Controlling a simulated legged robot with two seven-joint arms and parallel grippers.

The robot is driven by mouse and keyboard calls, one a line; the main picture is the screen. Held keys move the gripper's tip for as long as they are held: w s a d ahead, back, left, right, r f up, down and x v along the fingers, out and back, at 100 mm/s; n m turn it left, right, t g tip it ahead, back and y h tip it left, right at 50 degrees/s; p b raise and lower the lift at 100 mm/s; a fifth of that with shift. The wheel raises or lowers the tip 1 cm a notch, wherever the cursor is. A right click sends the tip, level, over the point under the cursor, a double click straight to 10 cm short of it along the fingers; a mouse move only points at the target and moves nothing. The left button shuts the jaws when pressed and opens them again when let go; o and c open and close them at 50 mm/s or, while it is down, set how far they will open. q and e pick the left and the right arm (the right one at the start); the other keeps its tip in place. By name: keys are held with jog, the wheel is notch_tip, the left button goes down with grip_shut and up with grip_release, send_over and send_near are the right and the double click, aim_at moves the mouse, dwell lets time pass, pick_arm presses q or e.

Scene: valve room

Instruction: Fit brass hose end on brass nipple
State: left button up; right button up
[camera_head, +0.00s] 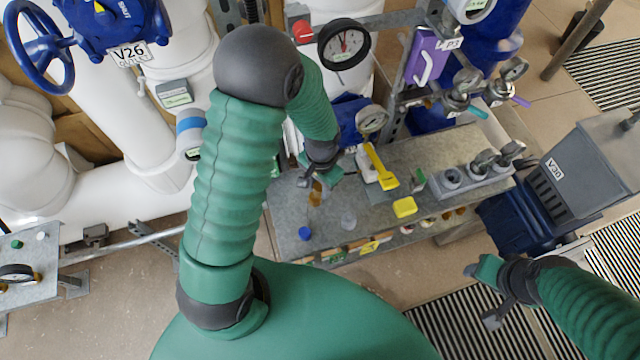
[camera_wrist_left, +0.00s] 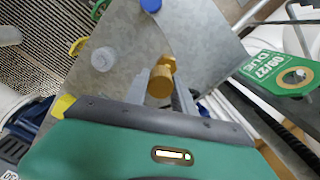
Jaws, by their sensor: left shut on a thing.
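My left gripper (camera_head: 318,188) is over the left part of the grey metal bench. It is shut on a small brass piece (camera_head: 316,198), which looks like the brass hose end. In the left wrist view the brass piece (camera_wrist_left: 160,80) sits between the two grey fingers (camera_wrist_left: 158,92), its rounded end toward the bench. I cannot tell whether it touches anything below. I cannot make out the brass nipple as a separate part. My right gripper (camera_head: 484,292) is at the lower right, away from the bench, with its fingers apart and nothing visible between them.
A green tag (camera_wrist_left: 285,75) hangs near my left gripper. White pipes and a post stand behind.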

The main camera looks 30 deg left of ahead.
pick_arm(q)
jog(key=shift+d, duration=0.15)
jog(key=shift+s, duration=0.1)
jog(key=shift+a+f, duration=0.25)
jog(key=shift+a, duration=0.6)
jog(key=shift+a+f, duration=0.25)
jog(key=shift+a, duration=0.55)
jog(key=shift+s+d, duration=0.1)
jog(key=shift+d, duration=0.35)
jog(key=shift+a, duration=0.25)
jog(key=shift+d, duration=0.1)
jog(key=shift+d+r, duration=0.15)
jog(key=shift+d, duration=0.35)
pick_arm(e)
jog(key=shift+d, duration=0.45)
jog(key=shift+a, duration=0.1)
